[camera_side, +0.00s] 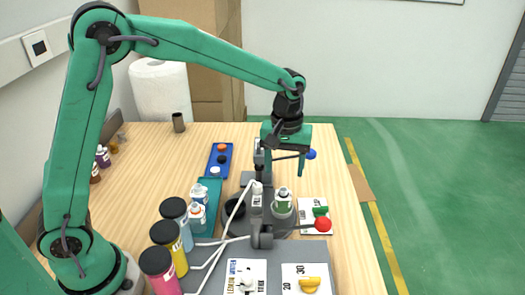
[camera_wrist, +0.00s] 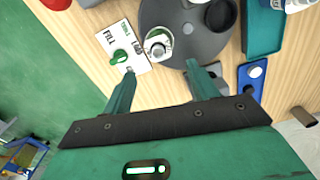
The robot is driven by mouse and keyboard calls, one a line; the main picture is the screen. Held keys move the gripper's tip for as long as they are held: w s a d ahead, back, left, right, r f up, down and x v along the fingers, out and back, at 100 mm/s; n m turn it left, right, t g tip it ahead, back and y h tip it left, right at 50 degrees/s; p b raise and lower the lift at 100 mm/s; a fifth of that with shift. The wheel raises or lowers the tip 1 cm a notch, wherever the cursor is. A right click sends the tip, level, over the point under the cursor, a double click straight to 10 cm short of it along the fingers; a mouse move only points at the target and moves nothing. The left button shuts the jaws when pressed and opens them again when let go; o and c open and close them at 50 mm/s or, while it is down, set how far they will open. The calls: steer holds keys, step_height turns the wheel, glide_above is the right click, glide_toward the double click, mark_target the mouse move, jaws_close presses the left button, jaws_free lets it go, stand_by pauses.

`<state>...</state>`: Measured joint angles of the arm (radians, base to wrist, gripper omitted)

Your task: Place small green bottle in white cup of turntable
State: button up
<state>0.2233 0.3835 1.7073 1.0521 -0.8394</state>
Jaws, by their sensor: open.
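The small green bottle (camera_side: 283,193), with a pale cap and a green-and-white label, stands upright in the white cup (camera_side: 281,212) on the dark grey turntable (camera_side: 275,230). In the wrist view, the bottle (camera_wrist: 157,47) shows inside the round white cup (camera_wrist: 151,34), near the rim of the turntable (camera_wrist: 205,45). My gripper (camera_side: 281,170) is open and empty, above and behind the cup. In the wrist view, its two fingers (camera_wrist: 161,72) are spread apart, with the bottle beyond their tips and not between them.
A black cup (camera_side: 235,208) sits at the turntable's left. A card with a green knob (camera_side: 320,211) and a red ball (camera_side: 323,224) are at right. Several coloured bottles (camera_side: 168,235) stand front left.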

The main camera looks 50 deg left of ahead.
steer(key=shift+r, duration=0.55)
steer(key=shift+r, duration=0.1)
steer(key=shift+s+a+r, duration=0.15)
steer(key=shift+r, duration=0.05)
steer(key=s+a+r+m+t, duration=0.3)
steer(key=s+a+r, duration=0.4)
steer(key=s, duration=0.4)
steer(key=s+a+r+m+t, duration=0.1)
steer(key=s+a+m+t, duration=0.1)
steer(key=s, duration=0.9)
steer(key=shift+s+a+m+t, duration=0.3)
steer(key=shift+a+m, duration=0.2)
steer(key=shift+m, duration=0.5)
steer(key=shift+r, duration=0.1)
steer(key=shift+c, duration=0.5)
